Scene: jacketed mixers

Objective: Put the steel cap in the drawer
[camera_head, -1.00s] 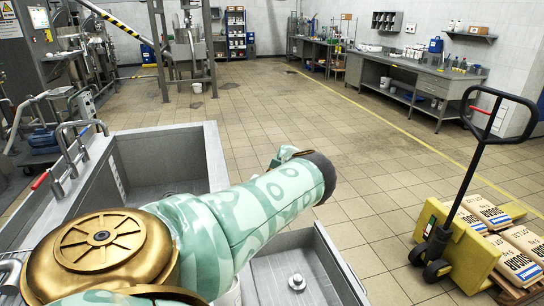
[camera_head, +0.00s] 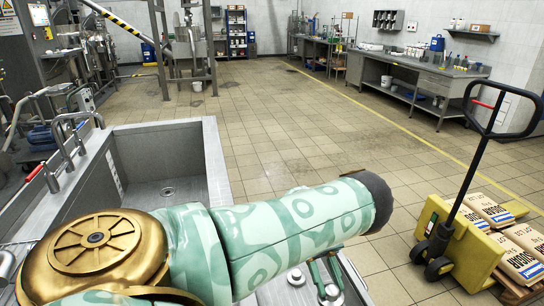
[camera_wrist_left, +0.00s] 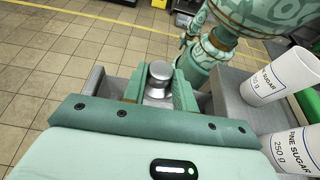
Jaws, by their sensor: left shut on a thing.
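My left gripper (camera_head: 325,276) is below my patterned green arm in the head view, its fingers partly hidden by it. In the left wrist view the gripper (camera_wrist_left: 158,88) is shut on the steel cap (camera_wrist_left: 158,76), a short shiny cylinder upright between the green fingers. The cap also shows in the head view (camera_head: 332,292). It is over or in a grey metal tray-like space with a raised rim (camera_head: 353,272); I cannot tell for certain that this is the drawer, or whether the cap touches it. My right gripper is out of view.
Another round steel piece (camera_head: 296,277) lies just left of the gripper. White sugar cups (camera_wrist_left: 277,78) stand close on the right in the left wrist view. A steel sink (camera_head: 165,165) is at left, a yellow pallet truck (camera_head: 465,258) at right. The tiled floor beyond is clear.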

